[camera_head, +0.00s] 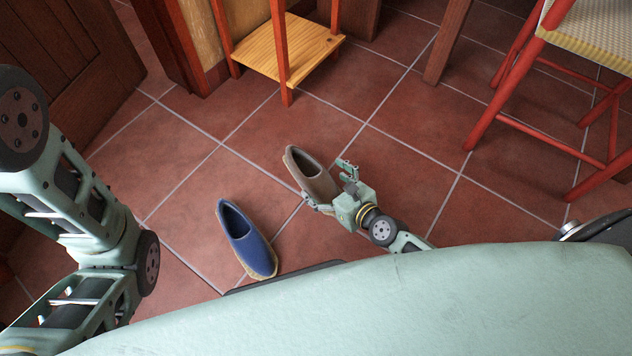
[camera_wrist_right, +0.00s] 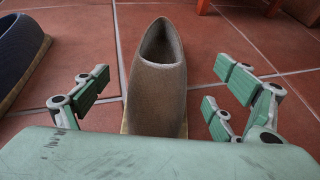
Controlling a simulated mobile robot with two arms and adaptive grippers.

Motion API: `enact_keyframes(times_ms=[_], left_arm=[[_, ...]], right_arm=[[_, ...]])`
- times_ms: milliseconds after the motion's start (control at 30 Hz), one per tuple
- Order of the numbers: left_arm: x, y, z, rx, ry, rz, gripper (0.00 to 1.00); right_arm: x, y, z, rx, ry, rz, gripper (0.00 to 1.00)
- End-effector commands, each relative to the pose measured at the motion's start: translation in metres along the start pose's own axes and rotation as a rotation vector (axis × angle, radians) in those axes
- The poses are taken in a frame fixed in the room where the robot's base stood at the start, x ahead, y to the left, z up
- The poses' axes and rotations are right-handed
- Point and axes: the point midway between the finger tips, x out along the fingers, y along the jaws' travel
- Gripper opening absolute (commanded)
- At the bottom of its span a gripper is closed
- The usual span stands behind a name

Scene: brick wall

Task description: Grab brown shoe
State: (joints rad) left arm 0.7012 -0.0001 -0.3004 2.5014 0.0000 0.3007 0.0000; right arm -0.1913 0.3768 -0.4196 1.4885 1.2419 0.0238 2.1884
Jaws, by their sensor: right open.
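A brown shoe (camera_head: 313,177) stands on the red tile floor near the middle of the head view. My right gripper (camera_head: 327,183) is at its lower right end, with a finger on either side of it. In the right wrist view the brown shoe (camera_wrist_right: 158,85) lies between the spread fingers of the right gripper (camera_wrist_right: 165,95), with gaps on both sides. The shoe's near end is hidden behind the gripper's body. My left arm comes in at the left of the head view, but its gripper is outside the frame.
A blue shoe (camera_head: 243,237) lies to the left of the brown one and also shows in the right wrist view (camera_wrist_right: 18,58). A small wooden shelf (camera_head: 285,48) with red legs stands behind. A red chair (camera_head: 560,100) stands at the right. The tiles between are clear.

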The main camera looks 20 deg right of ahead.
Motion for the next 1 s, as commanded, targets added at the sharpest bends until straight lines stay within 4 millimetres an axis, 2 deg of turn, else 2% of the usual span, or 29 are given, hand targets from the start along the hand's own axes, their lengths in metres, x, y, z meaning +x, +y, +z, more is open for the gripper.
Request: enact_keyframes(times_ms=[100,233,567,1000], left_arm=[[-0.011,0.002,-0.003,0.000,-0.001,0.000,0.00],[-0.016,0.003,-0.005,0.000,-0.002,0.000,0.00],[-0.016,0.004,-0.005,0.000,-0.002,0.000,0.00],[-0.016,0.004,-0.005,0.000,-0.002,0.000,0.00]], right_arm=[[0.021,0.000,-0.005,0.002,-0.002,-0.002,0.88],[0.038,0.000,-0.004,0.000,-0.002,-0.001,0.88],[0.044,0.001,-0.003,-0.002,0.001,0.000,0.87],[0.043,0.001,-0.003,-0.002,0.001,0.000,0.49]])
